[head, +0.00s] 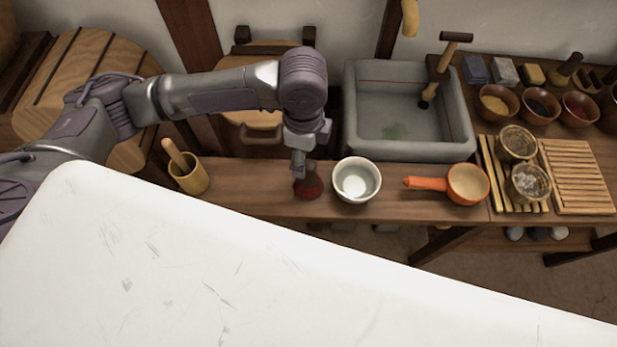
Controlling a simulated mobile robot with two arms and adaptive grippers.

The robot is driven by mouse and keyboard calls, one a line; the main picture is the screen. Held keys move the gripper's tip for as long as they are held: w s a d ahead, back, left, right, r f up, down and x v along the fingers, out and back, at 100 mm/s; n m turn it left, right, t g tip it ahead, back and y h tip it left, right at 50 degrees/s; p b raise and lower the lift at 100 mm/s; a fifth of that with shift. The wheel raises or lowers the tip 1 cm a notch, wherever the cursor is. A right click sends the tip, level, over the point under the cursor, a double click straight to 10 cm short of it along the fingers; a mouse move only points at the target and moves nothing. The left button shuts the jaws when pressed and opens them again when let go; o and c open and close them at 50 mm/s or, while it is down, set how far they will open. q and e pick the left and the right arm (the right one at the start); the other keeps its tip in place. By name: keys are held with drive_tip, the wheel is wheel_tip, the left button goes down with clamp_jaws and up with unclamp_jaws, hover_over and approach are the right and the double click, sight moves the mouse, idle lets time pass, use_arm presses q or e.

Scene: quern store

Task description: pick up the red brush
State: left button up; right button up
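The red brush (309,188) stands on the wooden counter (240,192), just left of the white bowl. Its dark red lower part flares out, and its upper part is hidden behind my gripper. My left gripper (299,172) points down right at the top of the brush, its fingers overlapping the brush's upper part. From this angle I cannot tell whether the fingers are closed on it. The brush's base appears to rest on the counter. My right gripper is not in view.
A white bowl (357,181) stands close right of the brush. An orange-handled pan (467,184) is farther right. A wooden cup with a pestle (189,177) stands to the left. A stone basin (408,147) is behind. Slatted wooden racks (577,175) lie at the right.

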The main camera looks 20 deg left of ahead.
sight(307, 164)
use_arm(q)
drive_tip(key=f, duration=0.4)
drive_tip(key=shift+w+d+f, duration=0.1)
drive_tip(key=shift+d+f, duration=0.05)
drive_tip(key=shift+d, duration=0.05)
clamp_jaws()
